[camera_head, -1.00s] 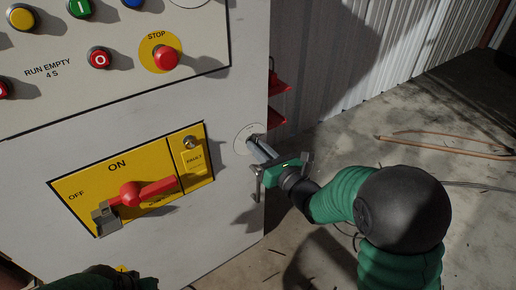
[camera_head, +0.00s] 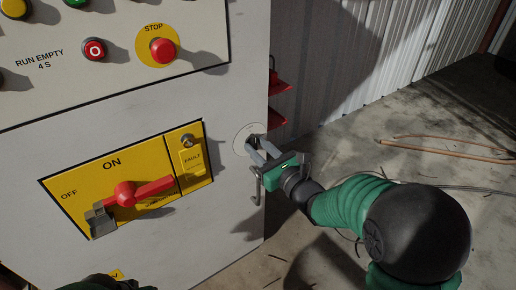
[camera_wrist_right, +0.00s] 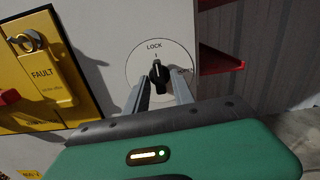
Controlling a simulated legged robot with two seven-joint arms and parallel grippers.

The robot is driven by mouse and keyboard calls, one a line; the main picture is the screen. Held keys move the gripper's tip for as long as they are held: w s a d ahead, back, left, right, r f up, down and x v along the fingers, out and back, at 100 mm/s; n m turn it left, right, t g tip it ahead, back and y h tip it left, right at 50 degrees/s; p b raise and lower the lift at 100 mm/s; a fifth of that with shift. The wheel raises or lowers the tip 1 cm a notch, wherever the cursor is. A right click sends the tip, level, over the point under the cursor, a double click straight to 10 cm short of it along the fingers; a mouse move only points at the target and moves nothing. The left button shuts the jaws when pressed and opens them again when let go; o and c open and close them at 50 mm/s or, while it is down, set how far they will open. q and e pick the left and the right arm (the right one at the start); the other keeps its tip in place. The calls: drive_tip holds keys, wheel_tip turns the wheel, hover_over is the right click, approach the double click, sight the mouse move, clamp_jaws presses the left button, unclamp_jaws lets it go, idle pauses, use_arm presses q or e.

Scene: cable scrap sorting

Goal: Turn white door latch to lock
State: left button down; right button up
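The door latch is a round white plate (camera_head: 246,138) on the grey cabinet's right side. In the right wrist view, the plate (camera_wrist_right: 133,68) reads LOCK at the top, and its black knob (camera_wrist_right: 158,76) stands upright below that mark. My right gripper (camera_head: 259,147) is at the plate. Its two fingers are apart, one on each side of the knob, as the right wrist view (camera_wrist_right: 161,84) shows. I cannot tell whether either finger touches the knob. Part of my left arm shows at the bottom left edge of the head view; its fingers are not visible.
A yellow panel (camera_head: 80,181) with a red ON/OFF handle (camera_head: 140,191) and a padlock is left of the latch. Red brackets (camera_head: 277,118) stick out behind the cabinet's right edge. A red STOP button (camera_head: 163,50) is above. Copper-coloured cable (camera_head: 440,146) lies on the floor.

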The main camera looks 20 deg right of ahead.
drive_tip(key=shift+o, duration=0.7)
drive_tip(key=shift+s+d, duration=0.1)
drive_tip(key=shift+s, duration=0.15)
drive_tip(key=b+v, duration=0.1)
drive_tip(key=v, duration=0.5)
drive_tip(key=shift+s+b, duration=0.25)
drive_tip(key=shift+b, duration=0.15)
